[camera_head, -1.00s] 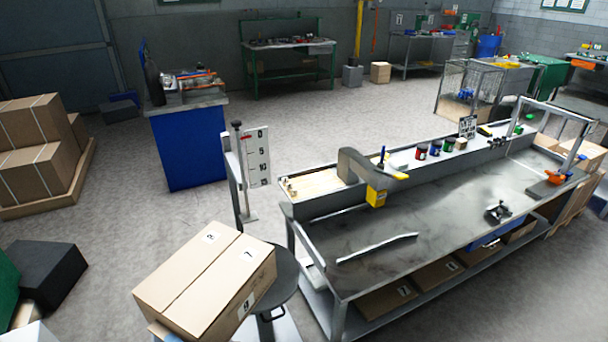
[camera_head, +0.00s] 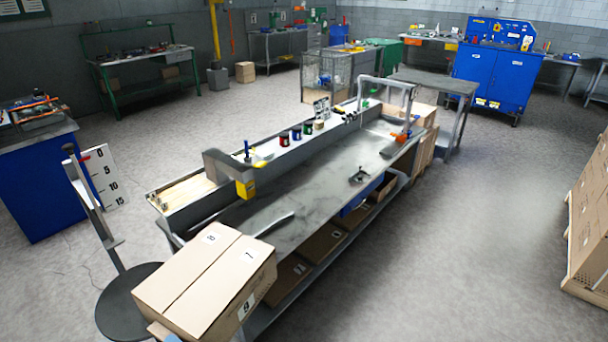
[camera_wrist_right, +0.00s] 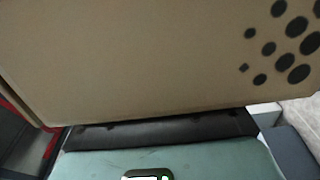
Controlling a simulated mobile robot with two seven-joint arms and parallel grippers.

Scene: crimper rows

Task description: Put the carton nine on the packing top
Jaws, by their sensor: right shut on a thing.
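A brown carton (camera_head: 205,278), with a mark that looks like a 9 on its front end and more marks on top, is held up close in front of me. In the right wrist view, the carton (camera_wrist_right: 130,60) fills the upper part, with dark dots at its right. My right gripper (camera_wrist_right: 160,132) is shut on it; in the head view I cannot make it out. The long bench with a grey top (camera_head: 318,178), which appears to be the packing top, lies beyond the carton, and the carton hides its near left corner. My left gripper is not in view.
A yellow-ended grey arm (camera_head: 243,187), jars (camera_head: 296,133) and a small dark tool (camera_head: 360,175) are on the bench. A round dark stand (camera_head: 130,302) is left of the carton. The middle of the bench top is largely clear. Open floor (camera_head: 490,220) lies to the right.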

